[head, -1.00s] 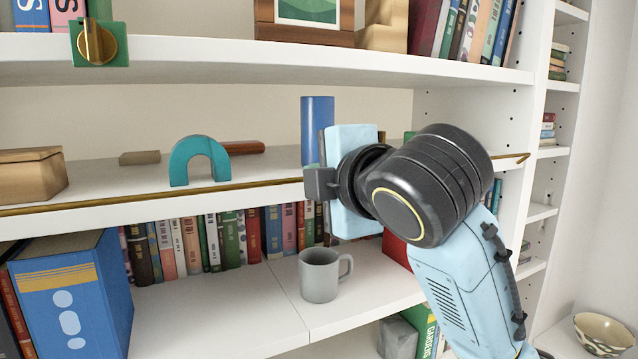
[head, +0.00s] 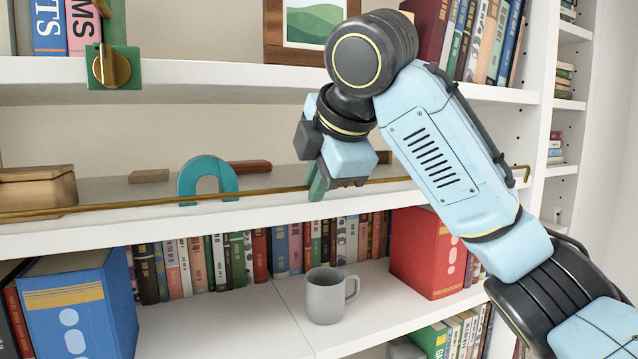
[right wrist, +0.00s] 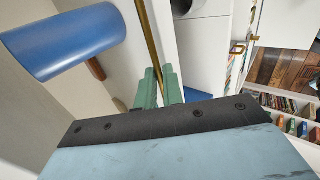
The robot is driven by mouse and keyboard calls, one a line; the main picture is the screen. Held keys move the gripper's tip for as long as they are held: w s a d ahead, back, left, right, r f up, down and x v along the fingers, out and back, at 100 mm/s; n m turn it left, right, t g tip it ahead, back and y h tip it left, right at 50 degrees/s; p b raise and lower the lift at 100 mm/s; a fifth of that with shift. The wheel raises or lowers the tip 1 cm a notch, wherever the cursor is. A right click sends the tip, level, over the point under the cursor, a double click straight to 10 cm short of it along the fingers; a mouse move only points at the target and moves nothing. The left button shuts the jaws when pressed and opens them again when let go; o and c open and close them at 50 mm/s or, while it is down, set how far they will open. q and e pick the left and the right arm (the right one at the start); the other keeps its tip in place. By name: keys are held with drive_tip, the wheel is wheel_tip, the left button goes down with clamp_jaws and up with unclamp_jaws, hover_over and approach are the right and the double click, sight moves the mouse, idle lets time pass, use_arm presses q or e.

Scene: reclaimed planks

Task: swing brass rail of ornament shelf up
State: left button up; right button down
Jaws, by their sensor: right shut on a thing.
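The brass rail (head: 260,192) of the ornament shelf (head: 150,225) runs along the shelf's front, standing a little above its edge. Its bent right end (head: 522,170) shows near the side panel. My right gripper (head: 315,185) is shut on the rail near the middle, with its green fingers pointing down. In the right wrist view, the rail (right wrist: 150,45) runs up from between the green fingers (right wrist: 158,88). Part of the rail is hidden behind my right arm. My left gripper is not in view.
A grey mug (head: 328,296) and books are below. A green and brass fixture (head: 108,65) hangs on the upper shelf edge.

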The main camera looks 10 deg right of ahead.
drive_tip(key=shift+r, duration=0.35)
drive_tip(key=c, duration=1.5)
unclamp_jaws()
drive_tip(key=shift+c, duration=0.2)
drive_tip(key=shift+f, duration=0.15)
drive_tip(key=b+v, duration=0.1)
drive_tip(key=v, duration=1.2)
drive_tip(key=shift+b, duration=0.3)
drive_tip(key=shift+s, duration=0.15)
